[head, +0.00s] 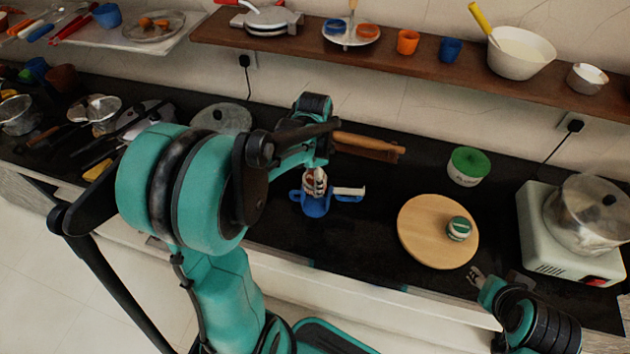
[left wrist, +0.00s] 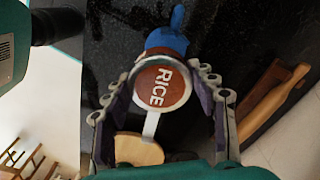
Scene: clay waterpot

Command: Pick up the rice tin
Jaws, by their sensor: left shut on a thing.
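The rice tin (left wrist: 160,87) shows in the left wrist view as a round red-brown face with the white word RICE. My left gripper (left wrist: 163,100) has one finger on each side of it and is shut on it. In the head view my left gripper (head: 316,182) is over the dark counter, and the tin is mostly hidden by its fingers. A blue vessel (head: 316,207) with a pale bar (head: 350,190) to its right shows just below the gripper. My right gripper (head: 476,275) is at the counter's front edge, apart from everything; its opening is too small to judge.
A round wooden board (head: 415,235) carries a small green-and-white jar (head: 458,230). A green-lidded tin (head: 467,167) stands behind it. A white appliance (head: 550,245) with a pot is at the right. A wooden shelf (head: 470,75) overhangs the back. Utensils crowd the left counter.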

